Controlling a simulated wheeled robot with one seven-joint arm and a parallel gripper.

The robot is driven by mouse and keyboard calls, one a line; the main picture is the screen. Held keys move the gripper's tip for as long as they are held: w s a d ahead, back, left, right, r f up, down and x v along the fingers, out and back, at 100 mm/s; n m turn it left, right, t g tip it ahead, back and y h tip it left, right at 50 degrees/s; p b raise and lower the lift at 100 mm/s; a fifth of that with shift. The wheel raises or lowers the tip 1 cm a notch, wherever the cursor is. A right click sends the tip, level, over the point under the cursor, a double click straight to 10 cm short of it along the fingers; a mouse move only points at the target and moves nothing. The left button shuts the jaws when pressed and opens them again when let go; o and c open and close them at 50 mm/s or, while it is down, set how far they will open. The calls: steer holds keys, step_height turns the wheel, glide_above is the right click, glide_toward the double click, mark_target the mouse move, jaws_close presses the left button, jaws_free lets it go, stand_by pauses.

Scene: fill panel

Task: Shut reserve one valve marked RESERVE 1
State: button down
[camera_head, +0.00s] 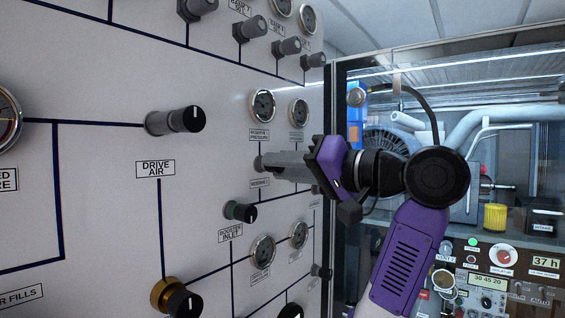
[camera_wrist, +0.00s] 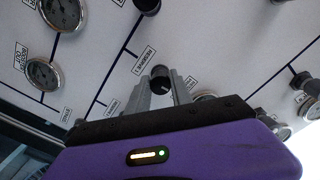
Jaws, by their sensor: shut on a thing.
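My gripper (camera_head: 282,166) reaches from the right to the grey panel, its fingers pointing straight at it. It is shut on a small valve knob (camera_head: 259,163), most of which the fingers hide. In the wrist view the dark round end of the knob (camera_wrist: 160,73) sits between the two grey fingertips (camera_wrist: 161,84). A label (camera_head: 260,183) just below the knob seems to begin with RESERVE; it also shows beside the knob in the wrist view (camera_wrist: 144,60). Its number is too small to be sure of. The knob's pointer mark cannot be made out.
A gauge (camera_head: 262,106) sits above the held knob. More gauges (camera_head: 263,251) are below. A glazed cabinet stands right of the panel.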

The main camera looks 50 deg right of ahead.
steer(key=shift+f+m, duration=0.15)
steer(key=shift+m, duration=0.35)
steer(key=c, duration=1.2)
jaws_free()
steer(key=shift+o, duration=0.2)
steer(key=shift+s, duration=0.1)
steer(key=s+b, duration=0.1)
steer(key=s, duration=0.6)
steer(key=shift+s+b, duration=0.35)
